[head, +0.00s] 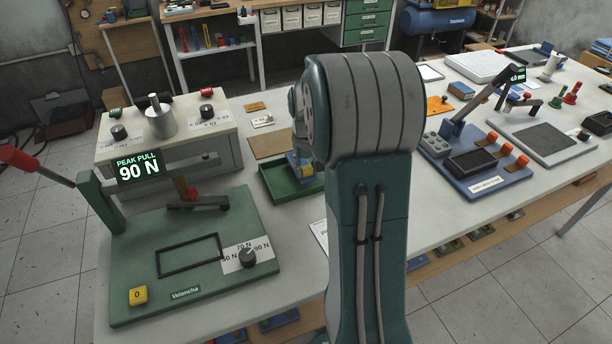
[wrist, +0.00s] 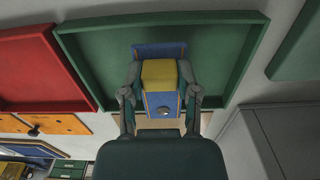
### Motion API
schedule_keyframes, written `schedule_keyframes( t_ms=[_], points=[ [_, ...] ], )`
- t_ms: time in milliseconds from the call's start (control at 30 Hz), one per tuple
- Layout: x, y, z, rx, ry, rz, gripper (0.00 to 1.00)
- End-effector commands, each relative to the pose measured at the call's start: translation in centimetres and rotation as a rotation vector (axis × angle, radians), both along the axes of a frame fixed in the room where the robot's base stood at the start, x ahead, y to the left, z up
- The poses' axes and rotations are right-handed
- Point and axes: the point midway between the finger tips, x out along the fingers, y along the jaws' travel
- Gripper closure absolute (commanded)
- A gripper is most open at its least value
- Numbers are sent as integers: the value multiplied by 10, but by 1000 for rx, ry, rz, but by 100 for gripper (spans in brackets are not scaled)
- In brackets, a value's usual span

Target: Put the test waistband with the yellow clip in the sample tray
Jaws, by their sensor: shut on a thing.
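The waistband is a blue piece with a yellow clip (wrist: 158,74) across it, shown in the middle of the wrist view. My gripper (wrist: 161,84) is shut on it, one finger on each side. In the head view the waistband (head: 302,168) shows beside my arm, at the green tray (head: 272,190). That shallow, rimmed tray also fills the upper wrist view (wrist: 90,52), behind the waistband. I cannot tell whether the waistband touches the tray floor. No label on the tray can be read. My arm hides the tray's right part and most of my gripper in the head view.
A green test rig (head: 180,270) with a "90 N" display (head: 139,167) stands at the front left. A grey control box (head: 170,130) is behind it. A blue fixture (head: 480,170) stands to the right. A red tray (wrist: 35,70) lies beside the green one in the wrist view.

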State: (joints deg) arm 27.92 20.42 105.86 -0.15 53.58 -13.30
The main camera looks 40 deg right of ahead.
Motion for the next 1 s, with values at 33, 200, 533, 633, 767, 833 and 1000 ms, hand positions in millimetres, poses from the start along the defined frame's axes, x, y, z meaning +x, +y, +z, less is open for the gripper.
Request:
schedule_keyframes(
  t_ms=[33, 200, 533, 633, 767, 833, 1000],
  points=[
    [-1, 0, -8, 2, 4, 0, 100],
    [0, 0, -28, 1, 2, 0, 100],
    [0, 0, -29, 0, 1, 0, 36],
    [0, 0, -29, 0, 1, 0, 24],
    [0, 0, -29, 0, 1, 0, 24],
    [0, 0, -29, 0, 1, 0, 24],
    [0, 0, -25, 0, -1, 0, 24]
  ],
)
